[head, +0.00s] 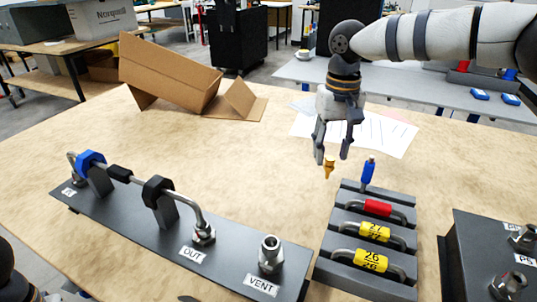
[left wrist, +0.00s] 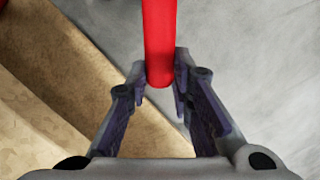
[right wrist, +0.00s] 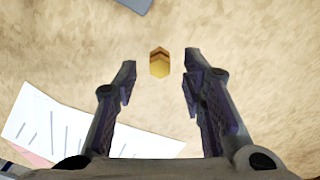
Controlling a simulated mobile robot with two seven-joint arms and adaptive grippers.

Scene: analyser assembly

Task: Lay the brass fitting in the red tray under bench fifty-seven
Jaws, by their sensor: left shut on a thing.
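The brass fitting (head: 328,168) is a small gold piece near the back of the dark rack of numbered handles in the head view. In the right wrist view, the fitting (right wrist: 160,63) is a hexagonal piece just beyond and between my fingertips, and I see no contact. My right gripper (head: 333,155) is open above it, pointing down; its fingers also show apart in the right wrist view (right wrist: 160,80). In the left wrist view my left gripper (left wrist: 160,82) is shut on a red bar (left wrist: 159,40). I cannot tell whether this bar belongs to the red tray.
A dark rack (head: 345,282) holds red and yellow handles, with a blue-topped piece (head: 368,170) at its back. A panel with bent pipe (head: 125,222) stands left, another block (head: 452,250) right. Papers (head: 385,132) and a cardboard box (head: 165,75) lie behind. The table centre is clear.

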